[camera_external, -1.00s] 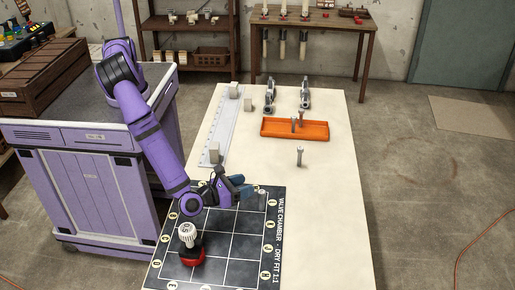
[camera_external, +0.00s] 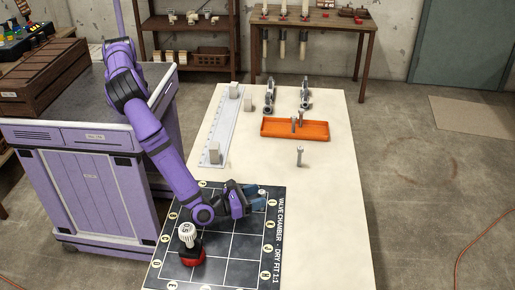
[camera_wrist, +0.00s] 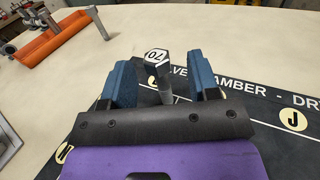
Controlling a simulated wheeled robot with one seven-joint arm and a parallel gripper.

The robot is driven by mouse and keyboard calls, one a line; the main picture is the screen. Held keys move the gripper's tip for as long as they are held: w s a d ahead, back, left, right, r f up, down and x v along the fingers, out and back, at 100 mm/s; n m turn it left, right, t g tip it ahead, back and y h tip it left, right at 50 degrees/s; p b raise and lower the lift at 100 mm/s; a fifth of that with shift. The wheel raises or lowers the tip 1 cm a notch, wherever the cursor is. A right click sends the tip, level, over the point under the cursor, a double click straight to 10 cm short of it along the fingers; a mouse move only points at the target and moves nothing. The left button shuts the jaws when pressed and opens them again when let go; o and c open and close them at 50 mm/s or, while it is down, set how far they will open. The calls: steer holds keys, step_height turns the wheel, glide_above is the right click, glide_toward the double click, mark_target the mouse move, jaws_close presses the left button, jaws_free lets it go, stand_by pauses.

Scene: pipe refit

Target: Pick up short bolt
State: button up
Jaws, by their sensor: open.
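A grey hex-headed bolt marked 70 (camera_wrist: 157,58) stands upright at the edge of the black mat in the wrist view. I take it for the short bolt. My gripper (camera_wrist: 162,78) is open, with one blue finger on each side of this bolt. A gap shows beside the bolt, and I cannot tell whether either finger touches it. The lower shank is hidden behind the gripper body. In the external view my gripper (camera_external: 257,191) is low over the mat's far right corner, and the bolt there is mostly hidden.
Another bolt (camera_external: 300,156) stands on the pale table. Grey metal fittings (camera_external: 305,94) stand farther back. A red-based valve with a white top (camera_external: 187,235) sits on the black mat (camera_external: 225,265). The table's right side is clear.

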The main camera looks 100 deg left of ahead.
steer(key=x, duration=0.4)
jaws_close()
steer(key=shift+r, duration=0.15)
